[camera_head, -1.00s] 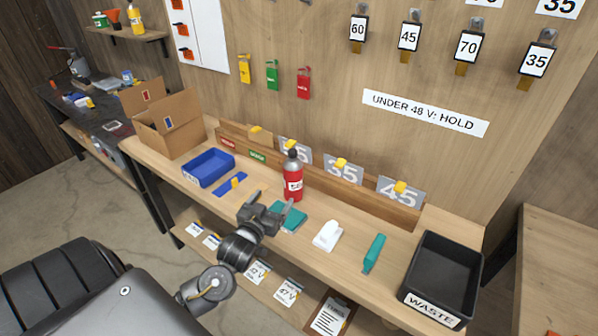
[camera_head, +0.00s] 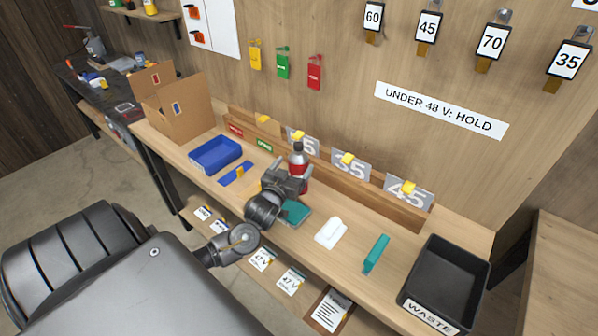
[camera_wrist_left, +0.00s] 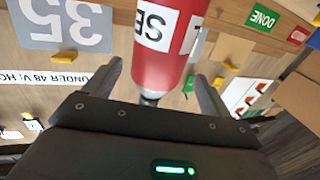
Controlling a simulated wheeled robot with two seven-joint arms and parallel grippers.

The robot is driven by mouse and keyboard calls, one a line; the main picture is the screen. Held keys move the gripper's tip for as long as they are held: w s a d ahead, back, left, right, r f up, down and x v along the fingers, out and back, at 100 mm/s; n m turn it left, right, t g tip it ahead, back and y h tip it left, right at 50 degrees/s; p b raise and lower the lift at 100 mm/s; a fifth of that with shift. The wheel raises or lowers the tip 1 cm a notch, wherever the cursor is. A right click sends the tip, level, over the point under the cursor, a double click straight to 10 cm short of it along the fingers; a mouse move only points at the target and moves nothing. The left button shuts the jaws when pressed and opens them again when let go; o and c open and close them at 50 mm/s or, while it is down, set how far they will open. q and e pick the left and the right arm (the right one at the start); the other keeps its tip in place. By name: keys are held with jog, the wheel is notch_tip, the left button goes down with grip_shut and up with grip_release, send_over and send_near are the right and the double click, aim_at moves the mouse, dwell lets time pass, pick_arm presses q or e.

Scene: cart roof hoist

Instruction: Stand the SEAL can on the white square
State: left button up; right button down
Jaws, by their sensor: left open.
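The SEAL can (camera_head: 298,161) is a red bottle-shaped can with a dark top, standing on the bench in front of the wooden rail. In the left wrist view the can (camera_wrist_left: 165,65) appears upside down, with part of its white label reading "SE". My left gripper (camera_head: 291,180) is open at the can and hides its lower part in the head view. In the wrist view its two fingers lie on either side of the can's upper part, with gaps beside it. My right gripper is not in view.
A blue tray (camera_head: 216,153) and cardboard box (camera_head: 180,110) are to the left. A teal pad (camera_head: 295,213) lies below the gripper. A white object (camera_head: 331,233), teal object (camera_head: 375,254) and black WASTE bin (camera_head: 443,283) are to the right. Number cards (camera_head: 408,191) stand along the rail.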

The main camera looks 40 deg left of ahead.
pick_arm(q)
jog(key=shift+w+r, duration=0.1)
jog(key=shift+r, duration=0.05)
jog(key=p+x, duration=0.2)
jog(key=x, duration=0.3)
jog(key=shift+d, duration=0.15)
jog(key=shift+c, duration=0.2)
jog(key=c, duration=1.5)
jog(key=shift+r, duration=0.1)
jog(key=shift+c, duration=1.1)
